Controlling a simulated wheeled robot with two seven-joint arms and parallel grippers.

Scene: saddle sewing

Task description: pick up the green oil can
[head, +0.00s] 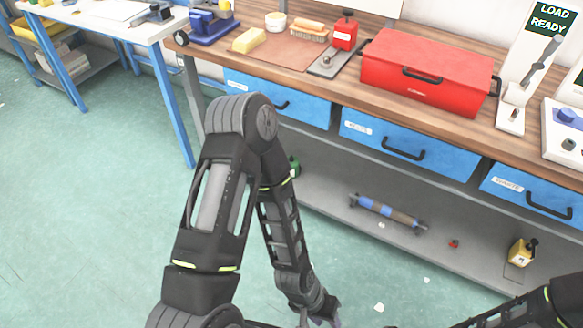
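A small green object with a dark top, apparently the green oil can (294,166), stands on the grey lower shelf under the workbench. My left forearm covers much of it, so its full shape is hidden. My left gripper (327,311) hangs low at the bottom middle of the head view, below and in front of the can and well apart from it. Its fingers are small and partly cut off, so I cannot tell whether they are open. My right arm enters at the bottom right, and its gripper is out of view.
The lower shelf (330,197) also holds a blue-and-brown roller (388,213) and a yellow can (521,252). Open green floor lies left.

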